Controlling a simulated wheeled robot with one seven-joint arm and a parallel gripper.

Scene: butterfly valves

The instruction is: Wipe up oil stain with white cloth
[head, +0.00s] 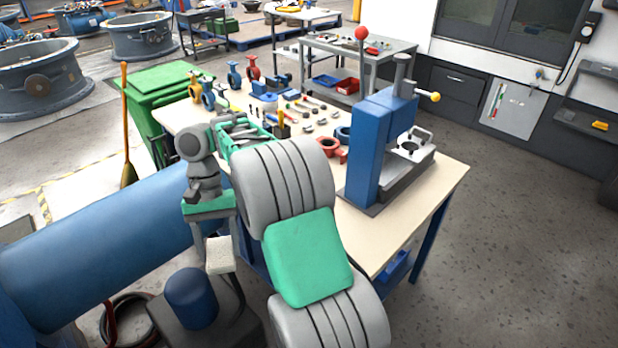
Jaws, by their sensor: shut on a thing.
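My gripper (218,238) points down at the lower left of the middle, beneath its green and grey wrist. It is shut on a small pale block-like thing, which looks like the white cloth (221,256). The cloth is held left of the workbench, close to a blue cylinder (191,298) on a dark base; I cannot tell whether it touches anything. I cannot make out an oil stain. My own arm links hide part of the bench and the floor.
A large blue tank (95,250) lies at the left. The workbench (425,200) carries a blue press (372,150), small valves and tools. A green bin (165,85) and a broom (128,130) stand beyond the tank. Floor at the right (500,250) is clear.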

